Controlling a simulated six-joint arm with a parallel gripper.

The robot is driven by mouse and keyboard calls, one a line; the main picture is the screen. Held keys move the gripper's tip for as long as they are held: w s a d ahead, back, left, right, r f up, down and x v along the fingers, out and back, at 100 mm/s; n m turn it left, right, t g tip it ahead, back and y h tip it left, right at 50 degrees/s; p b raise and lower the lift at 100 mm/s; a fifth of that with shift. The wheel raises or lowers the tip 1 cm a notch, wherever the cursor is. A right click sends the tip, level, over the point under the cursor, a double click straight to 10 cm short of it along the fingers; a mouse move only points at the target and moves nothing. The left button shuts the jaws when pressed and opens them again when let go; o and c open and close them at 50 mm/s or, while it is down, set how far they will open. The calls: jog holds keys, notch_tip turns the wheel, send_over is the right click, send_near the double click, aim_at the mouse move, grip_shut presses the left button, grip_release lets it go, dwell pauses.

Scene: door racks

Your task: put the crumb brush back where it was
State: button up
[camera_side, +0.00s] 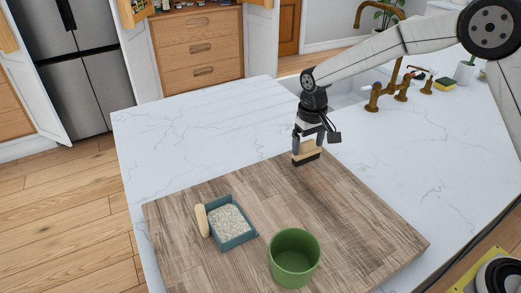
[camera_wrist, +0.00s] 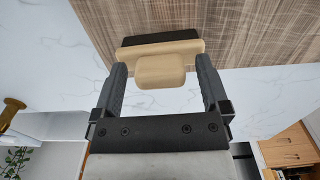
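The crumb brush (camera_side: 306,152) has a pale wooden back and dark bristles. It stands bristles-down at the far edge of the wooden board, on it or just above; I cannot tell which. My gripper (camera_side: 307,140) is directly above it, pointing down. In the wrist view the brush's grip block (camera_wrist: 160,70) lies between the two fingers of my gripper (camera_wrist: 161,68). A narrow gap shows on each side of the block, so the fingers look open around it. The fingertips overlap the ends of the brush's wide back (camera_wrist: 160,50).
The brown wooden board (camera_side: 180,215) lies on a white marble counter (camera_side: 190,130). On the board are a blue-grey dustpan-like tray (camera_side: 238,240) with pale grains and a wooden handle, and a green pot (camera_side: 294,258). Brass taps (camera_side: 385,90) stand behind my arm. The board's middle is clear.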

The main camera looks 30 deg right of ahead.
aim_at(309, 142)
jog(key=shift+r, duration=0.15)
notch_tip(309, 142, up, 12)
dwell(0.9)
jog(key=shift+s, duration=0.1)
dwell(0.5)
jog(key=s+d+f+t, duration=0.1)
jog(key=s+d+f, duration=0.1)
jog(key=s, duration=0.5)
jog(key=s+d+f, duration=0.2)
jog(key=s+f, duration=0.3)
jog(key=s, duration=0.2)
jog(key=s+d+f+t, duration=0.1)
jog(key=s+f, duration=0.3)
jog(key=s, duration=0.4)
jog(key=shift+d+f+t, duration=0.2)
jog(key=shift+d+t, duration=0.1)
jog(key=shift+d, duration=0.35)
